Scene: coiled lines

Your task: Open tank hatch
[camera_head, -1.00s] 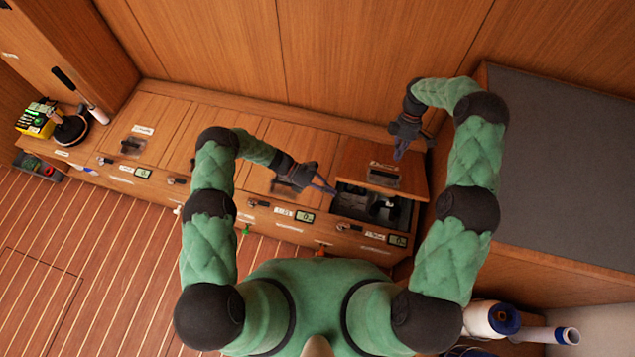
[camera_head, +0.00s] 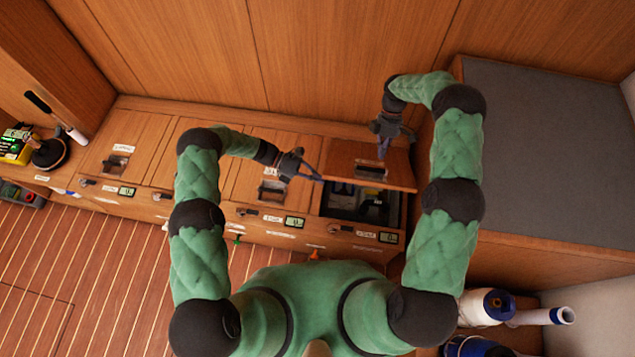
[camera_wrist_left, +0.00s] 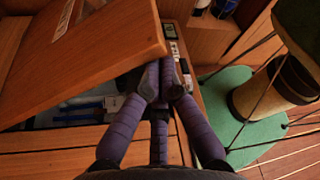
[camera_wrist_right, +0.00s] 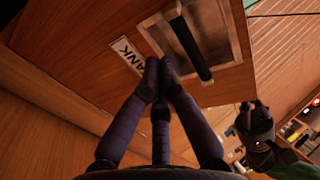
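The tank hatch (camera_head: 342,160) is a wooden lid with a recessed handle (camera_head: 371,170). It is tilted partly up over a dark compartment (camera_head: 345,203) in the bench. My left gripper (camera_head: 319,178) is at the lid's left front corner, fingers together. In the left wrist view its fingertips (camera_wrist_left: 162,84) lie by the lid's edge (camera_wrist_left: 110,75), over the opening; contact is unclear. My right gripper (camera_head: 383,155) is above the lid's rear part. In the right wrist view its shut fingertips (camera_wrist_right: 159,66) are at the TANK label (camera_wrist_right: 127,54), beside the handle (camera_wrist_right: 190,42).
Other closed hatches (camera_head: 122,150) run along the bench to the left. A tall grey-topped cabinet (camera_head: 550,150) stands close on the right. A wooden wall (camera_head: 330,60) rises behind. White cylinders (camera_head: 487,306) lie at the lower right.

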